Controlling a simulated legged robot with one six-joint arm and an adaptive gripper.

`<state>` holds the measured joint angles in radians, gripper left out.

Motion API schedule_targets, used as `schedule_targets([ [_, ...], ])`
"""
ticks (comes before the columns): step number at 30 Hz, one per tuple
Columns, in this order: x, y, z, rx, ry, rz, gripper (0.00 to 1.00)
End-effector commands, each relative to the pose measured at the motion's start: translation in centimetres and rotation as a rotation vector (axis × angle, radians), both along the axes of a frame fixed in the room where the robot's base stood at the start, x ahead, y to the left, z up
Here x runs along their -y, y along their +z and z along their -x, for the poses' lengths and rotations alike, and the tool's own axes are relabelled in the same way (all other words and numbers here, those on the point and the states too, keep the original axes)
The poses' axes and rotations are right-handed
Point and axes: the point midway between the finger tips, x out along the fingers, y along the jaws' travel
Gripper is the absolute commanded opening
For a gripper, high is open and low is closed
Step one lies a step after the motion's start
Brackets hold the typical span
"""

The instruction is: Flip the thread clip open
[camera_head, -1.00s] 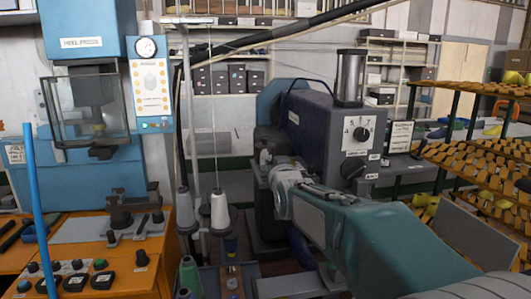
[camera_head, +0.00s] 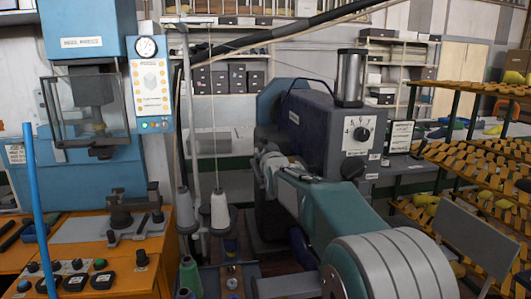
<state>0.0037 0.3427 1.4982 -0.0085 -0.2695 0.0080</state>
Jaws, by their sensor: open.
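I cannot make out the thread clip; it is too small to tell or hidden behind my arm. The blue-purple machine (camera_head: 328,125), with a dial and a grey cylinder on top, stands in the middle. My teal and grey arm reaches in from the lower right, across its front. My gripper (camera_head: 265,158) is at the left end of the arm, in front of the machine's left part. It is open and looks small, and its fingertips are hard to tell apart. I see nothing held in it.
White thread cones (camera_head: 220,211) stand on a thread stand left of my gripper, with threads running up. A heel press (camera_head: 85,100) on an orange bench (camera_head: 130,270) is at the left. A rack of yellow-brown shoe lasts (camera_head: 480,150) is at the right.

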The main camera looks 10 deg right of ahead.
Motion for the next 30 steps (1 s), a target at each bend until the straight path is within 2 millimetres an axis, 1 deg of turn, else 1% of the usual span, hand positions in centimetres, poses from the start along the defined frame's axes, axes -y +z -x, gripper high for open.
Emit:
schedule_targets([
  [3, 0.00, 0.01, -0.34, 0.000, 0.000, 0.000, 0.54],
  [9, 0.00, 0.01, -0.34, 0.000, 0.000, 0.000, 0.54],
  [10, 0.00, 0.01, -0.34, 0.000, 0.000, 0.000, 0.45],
  [11, 0.00, 0.01, -0.34, 0.000, 0.000, 0.000, 0.32],
  [12, 0.00, 0.01, -0.34, 0.000, 0.000, 0.000, 0.14],
  [13, 0.00, 0.01, -0.34, 0.000, 0.000, 0.000, 0.01],
  [22, -0.05, 0.08, -0.44, -0.015, 0.001, 0.000, 0.00],
  [30, -0.03, 0.45, -1.08, -0.143, 0.000, 0.000, 0.00],
])
